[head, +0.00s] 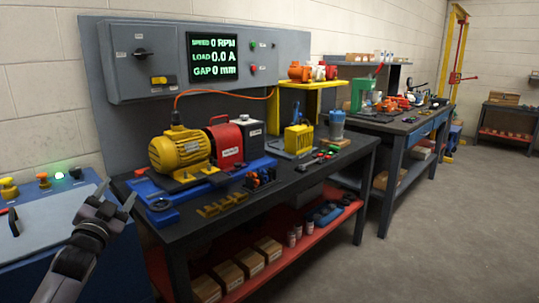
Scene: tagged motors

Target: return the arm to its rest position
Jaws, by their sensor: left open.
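My left gripper (116,198) shows at the lower left of the head view, at the end of my left arm (75,262). Its two fingers are spread apart with nothing between them. It is in front of the left end of the dark workbench (290,187), near the blue cabinet beside it. My right gripper and right arm do not show.
On the bench stand a yellow motor (179,150) and a red unit (225,142) on a blue base. A grey panel (145,60) with a lit display (212,57) stands behind. A blue cabinet (40,262) is at left. The floor (440,240) at right is clear.

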